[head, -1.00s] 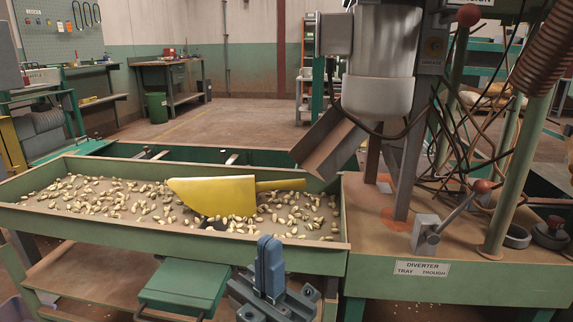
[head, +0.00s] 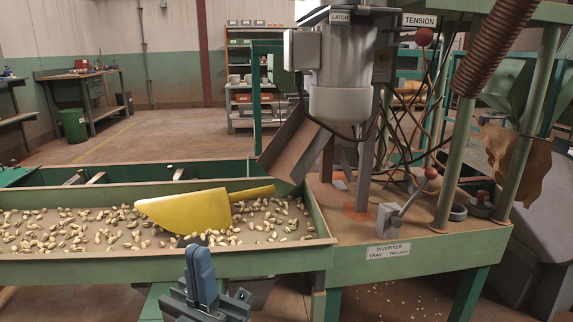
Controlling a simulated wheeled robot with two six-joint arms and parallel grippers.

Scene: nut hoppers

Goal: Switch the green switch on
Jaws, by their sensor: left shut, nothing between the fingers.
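I see no green switch in the head view. The green machine (head: 420,248) carries a metal hopper (head: 343,68) with a plate reading LATCH above it. A lever with a red ball (head: 431,173) stands on its deck behind the label DIVERTER TRAY TROUGH. A red knob (head: 425,37) sits below the TENSION label. My left gripper (head: 199,262) is shut and empty at the lower middle, in front of the nut tray's front wall. My right gripper is out of view.
A green tray (head: 150,267) of nuts holds a yellow scoop (head: 185,212). Cables hang behind the hopper. A dark round knob (head: 481,203) sits on the deck's right part. A grey bin (head: 545,235) stands right of the machine. Open floor lies behind the tray.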

